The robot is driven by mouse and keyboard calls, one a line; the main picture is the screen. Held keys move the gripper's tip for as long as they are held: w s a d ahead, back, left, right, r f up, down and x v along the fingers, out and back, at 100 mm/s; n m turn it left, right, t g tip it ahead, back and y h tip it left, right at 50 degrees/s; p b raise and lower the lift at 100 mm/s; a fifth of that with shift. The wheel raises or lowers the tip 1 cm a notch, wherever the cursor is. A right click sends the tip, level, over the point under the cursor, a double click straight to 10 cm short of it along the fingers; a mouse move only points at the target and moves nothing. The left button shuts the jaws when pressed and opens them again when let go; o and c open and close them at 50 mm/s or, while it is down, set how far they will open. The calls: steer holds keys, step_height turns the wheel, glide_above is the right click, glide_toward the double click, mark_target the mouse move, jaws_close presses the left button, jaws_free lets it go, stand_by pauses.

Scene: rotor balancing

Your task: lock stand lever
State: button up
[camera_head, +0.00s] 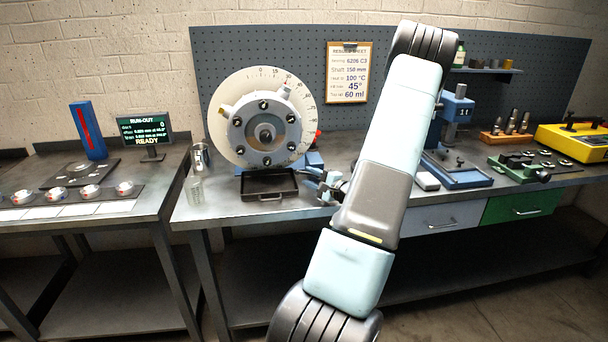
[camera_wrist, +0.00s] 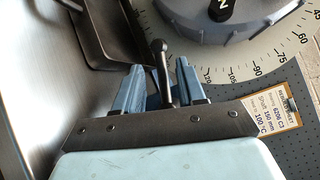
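The lever (camera_wrist: 163,71), a dark rod with a ball end, shows in the wrist view. It stands between the two blue fingers of my gripper (camera_wrist: 159,80), with visible gaps on both sides, so the gripper is open around it. In the head view my gripper (camera_head: 322,186) is at the lower right of the rotor stand, beside the black tray, and my arm hides part of it. The stand carries a grey rotor hub (camera_head: 264,132) in front of a white graduated disc (camera_head: 226,103). I cannot make out the lever in the head view.
A black tray (camera_head: 269,196) lies before the rotor; its edge is close to my gripper in the wrist view (camera_wrist: 104,62). A glass bottle (camera_head: 195,188) stands left of it. A blue press (camera_head: 452,108) and a green fixture (camera_head: 519,168) stand to the right.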

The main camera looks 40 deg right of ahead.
mark_target(304, 174)
steer(key=shift+w+a, duration=0.2)
steer(key=shift+w, duration=1.75)
jaws_close()
